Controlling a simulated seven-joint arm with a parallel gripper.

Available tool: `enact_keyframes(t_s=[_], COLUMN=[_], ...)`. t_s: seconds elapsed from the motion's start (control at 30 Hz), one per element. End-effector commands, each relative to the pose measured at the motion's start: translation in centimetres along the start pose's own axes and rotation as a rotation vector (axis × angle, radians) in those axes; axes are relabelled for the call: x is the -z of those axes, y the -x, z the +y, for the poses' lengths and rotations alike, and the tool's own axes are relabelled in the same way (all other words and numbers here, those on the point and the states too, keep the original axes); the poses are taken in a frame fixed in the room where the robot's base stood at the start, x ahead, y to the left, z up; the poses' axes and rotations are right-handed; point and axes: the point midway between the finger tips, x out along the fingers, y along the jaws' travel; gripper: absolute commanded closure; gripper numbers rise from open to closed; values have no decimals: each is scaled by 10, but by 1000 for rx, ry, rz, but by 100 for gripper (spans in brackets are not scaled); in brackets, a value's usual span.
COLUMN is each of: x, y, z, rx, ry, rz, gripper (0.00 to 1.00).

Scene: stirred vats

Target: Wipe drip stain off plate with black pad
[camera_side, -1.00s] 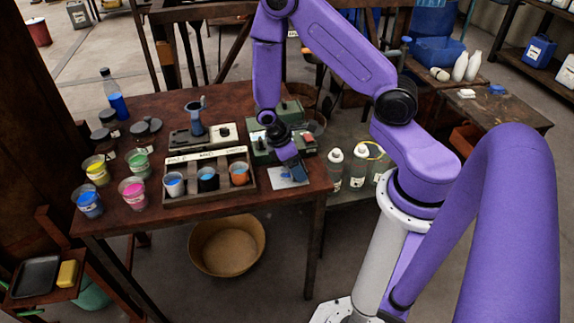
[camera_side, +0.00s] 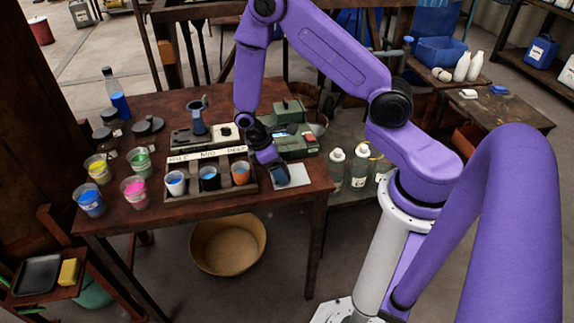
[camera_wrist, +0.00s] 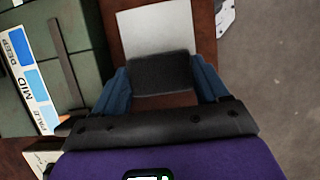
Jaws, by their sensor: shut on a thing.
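The pale plate (camera_side: 297,176) lies flat at the table's front right corner. In the wrist view it shows as a light sheet (camera_wrist: 157,30), with no stain visible on its uncovered part. My gripper (camera_side: 276,178) is low at the plate's left side. In the wrist view my blue fingers (camera_wrist: 163,84) are shut on the black pad (camera_wrist: 162,73), which covers the near edge of the plate. I cannot tell whether the pad presses on it. The pad is hidden in the side view, and any stain beneath it is hidden too.
A wooden rack (camera_side: 208,193) with three cups of colour stands just left of the plate. Green equipment (camera_side: 296,142) sits behind it. Bottles (camera_side: 336,168) stand on a lower shelf to the right. Several colour cups (camera_side: 134,189) are at the table's left.

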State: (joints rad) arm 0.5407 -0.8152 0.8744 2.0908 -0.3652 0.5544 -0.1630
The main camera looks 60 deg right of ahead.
Motion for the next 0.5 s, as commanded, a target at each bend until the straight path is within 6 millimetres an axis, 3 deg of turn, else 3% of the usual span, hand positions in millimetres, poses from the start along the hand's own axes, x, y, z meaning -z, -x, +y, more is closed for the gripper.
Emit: enact_keyframes(t_s=[0.17, 0.3, 0.5], x=[15, 4, -3], y=[7, 31, 45], z=[0, 0, 0], rx=[-1, -3, 0], ry=[1, -1, 0], rz=[3, 9, 4], gripper=[55, 55, 55])
